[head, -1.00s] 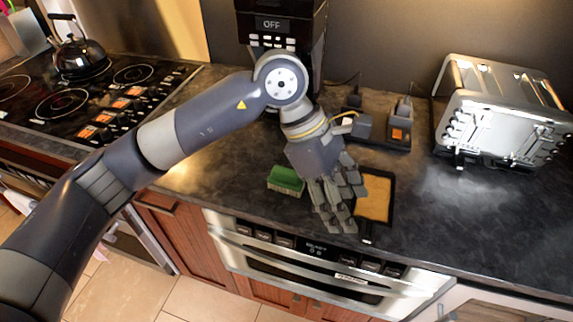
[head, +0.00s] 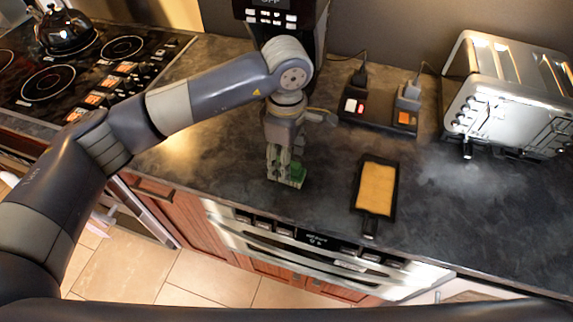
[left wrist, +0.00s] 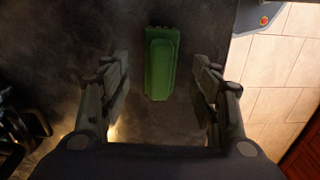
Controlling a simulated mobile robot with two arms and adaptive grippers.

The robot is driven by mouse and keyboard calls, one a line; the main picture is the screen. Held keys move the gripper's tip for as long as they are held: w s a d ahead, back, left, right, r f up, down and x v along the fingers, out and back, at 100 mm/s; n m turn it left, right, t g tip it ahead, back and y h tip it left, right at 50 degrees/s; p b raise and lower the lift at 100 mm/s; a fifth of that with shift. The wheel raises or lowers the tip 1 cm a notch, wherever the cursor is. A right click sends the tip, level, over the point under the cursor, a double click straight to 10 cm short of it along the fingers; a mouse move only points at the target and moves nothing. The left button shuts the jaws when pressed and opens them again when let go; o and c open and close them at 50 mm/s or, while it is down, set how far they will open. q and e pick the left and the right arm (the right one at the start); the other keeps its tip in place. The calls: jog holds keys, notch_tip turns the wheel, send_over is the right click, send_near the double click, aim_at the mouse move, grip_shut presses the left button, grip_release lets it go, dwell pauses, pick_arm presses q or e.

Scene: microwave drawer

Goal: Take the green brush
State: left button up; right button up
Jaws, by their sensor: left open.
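The green brush (head: 297,174) lies on the dark countertop near its front edge, left of the tray with the tan surface. In the head view my left gripper (head: 284,178) points down over the brush, and its fingers hide part of it. In the left wrist view the brush (left wrist: 160,64) lies between and ahead of the two open finger sets (left wrist: 160,95), with a gap on each side. Whether the fingertips are level with the brush cannot be told. My right gripper is not in view.
A black-framed tray with a tan surface (head: 376,187) lies right of the brush. A black power strip (head: 378,117) with plugs is behind it. A silver toaster (head: 508,95) stands at right, a stove with a kettle (head: 66,32) at left. A black coffee machine (head: 283,14) stands behind my arm.

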pick_arm(q)
jog(key=shift+f, duration=1.25)
jog(key=c, duration=1.1)
jog(key=shift+c, duration=0.2)
jog(key=shift+r, duration=0.45)
jog(key=shift+s+d+r+b, duration=0.1)
jog(key=shift+s+r+b, duration=0.2)
jog(key=shift+r+b, duration=0.35)
jog(key=shift+s+d+r+b, duration=0.1)
jog(key=shift+s+r+b, duration=0.15)
jog(key=shift+r+b, duration=0.3)
jog(key=s+d+r+b, duration=0.1)
jog(key=s+b, duration=0.1)
jog(key=s, duration=0.5)
jog(key=s+d+r+b, duration=0.1)
jog(key=s+d+b, duration=0.1)
jog(key=s, duration=0.5)
jog(key=shift+s, duration=0.3)
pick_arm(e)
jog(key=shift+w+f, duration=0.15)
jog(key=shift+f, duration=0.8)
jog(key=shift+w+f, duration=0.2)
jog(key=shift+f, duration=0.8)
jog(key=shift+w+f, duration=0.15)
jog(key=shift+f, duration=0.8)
pick_arm(q)
jog(key=shift+d, duration=0.1)
